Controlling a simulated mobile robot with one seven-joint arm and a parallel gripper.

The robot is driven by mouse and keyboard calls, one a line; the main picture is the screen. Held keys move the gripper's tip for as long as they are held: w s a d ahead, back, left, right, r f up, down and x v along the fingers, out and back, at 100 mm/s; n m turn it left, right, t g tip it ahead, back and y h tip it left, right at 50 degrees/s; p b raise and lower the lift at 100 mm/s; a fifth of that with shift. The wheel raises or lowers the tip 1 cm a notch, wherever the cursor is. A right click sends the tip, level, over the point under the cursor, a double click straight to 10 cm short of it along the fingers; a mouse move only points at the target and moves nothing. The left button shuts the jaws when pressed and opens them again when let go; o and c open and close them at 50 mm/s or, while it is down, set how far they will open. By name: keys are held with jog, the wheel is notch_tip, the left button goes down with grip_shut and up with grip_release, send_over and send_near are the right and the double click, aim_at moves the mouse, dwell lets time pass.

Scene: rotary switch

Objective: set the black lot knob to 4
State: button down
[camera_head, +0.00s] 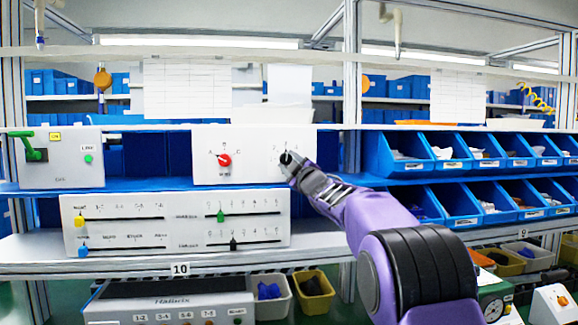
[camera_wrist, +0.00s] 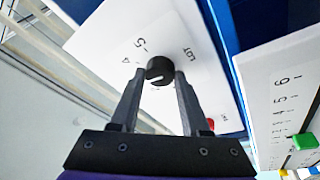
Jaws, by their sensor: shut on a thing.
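The black lot knob (camera_head: 286,158) is on the right part of a white panel (camera_head: 255,142) on the shelf. In the wrist view, the knob (camera_wrist: 159,70) is round and black with a pale mark on its face. I cannot tell clearly which number the mark points at. The printed 4, 5 and LOT show around the knob in that view. My gripper (camera_wrist: 160,76) has one finger on each side of the knob and is shut on it. In the head view, my gripper (camera_head: 292,166) covers part of the dial.
A red knob (camera_head: 224,160) with letters sits left on the same panel. A slider panel (camera_head: 175,228) stands below, with a green slider (camera_wrist: 305,140) near my gripper's right in the wrist view. Blue bins (camera_head: 455,200) fill the right shelves.

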jog(key=m+b, duration=0.1)
jog(key=m, duration=0.1)
jog(key=m+t+h+b, duration=0.1)
jog(key=m+b, duration=0.1)
jog(key=m+h+b, duration=0.1)
jog(key=m, duration=0.1)
jog(key=shift+a+f+t+b, duration=0.15)
jog(key=shift+f+t+b, duration=0.15)
jog(key=shift+t+b, duration=0.1)
jog(key=shift+r+m+t+h+b, duration=0.15)
jog(key=shift+m+h+b, duration=0.25)
jog(key=shift+m, duration=0.65)
jog(key=shift+m+t+h+b, duration=0.2)
jog(key=shift+m+b, duration=0.4)
jog(key=shift+m, duration=0.45)
jog(key=shift+c, duration=1.9)
grip_release()
jog(key=shift+s, duration=0.1)
jog(key=shift+s, duration=0.1)
jog(key=b+v, duration=0.2)
jog(key=v, duration=1.5)
jog(key=shift+s, duration=0.1)
